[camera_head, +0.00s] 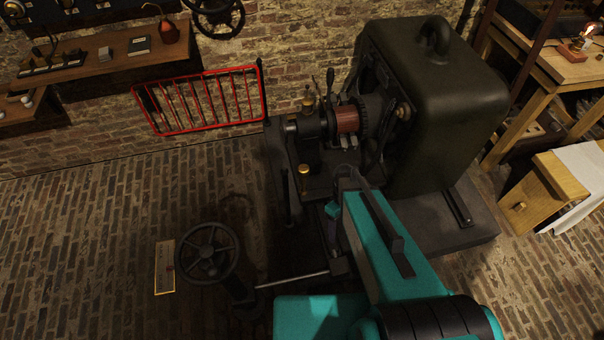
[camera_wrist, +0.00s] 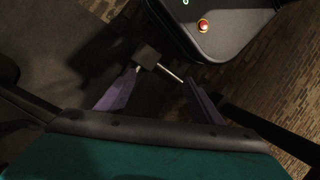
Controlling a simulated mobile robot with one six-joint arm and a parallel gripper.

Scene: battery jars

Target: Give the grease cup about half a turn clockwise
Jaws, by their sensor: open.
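Two small brass-coloured fittings show on the dark machine in the head view. One brass fitting (camera_head: 308,103) sits on top of the bearing at the left end of the copper-toned drum. The other brass cap (camera_head: 304,169) stands lower, in front of that bearing. I cannot tell for sure which is the grease cup. Neither shows in the wrist view.
A metal rod (camera_head: 295,280) with a dark end block (camera_head: 339,265) lies low near my arm. A handwheel (camera_head: 208,253) stands at the left. The tall dark housing (camera_head: 440,100) blocks the right. A red railing (camera_head: 200,100) is behind. Brick floor (camera_head: 90,240) is clear at left.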

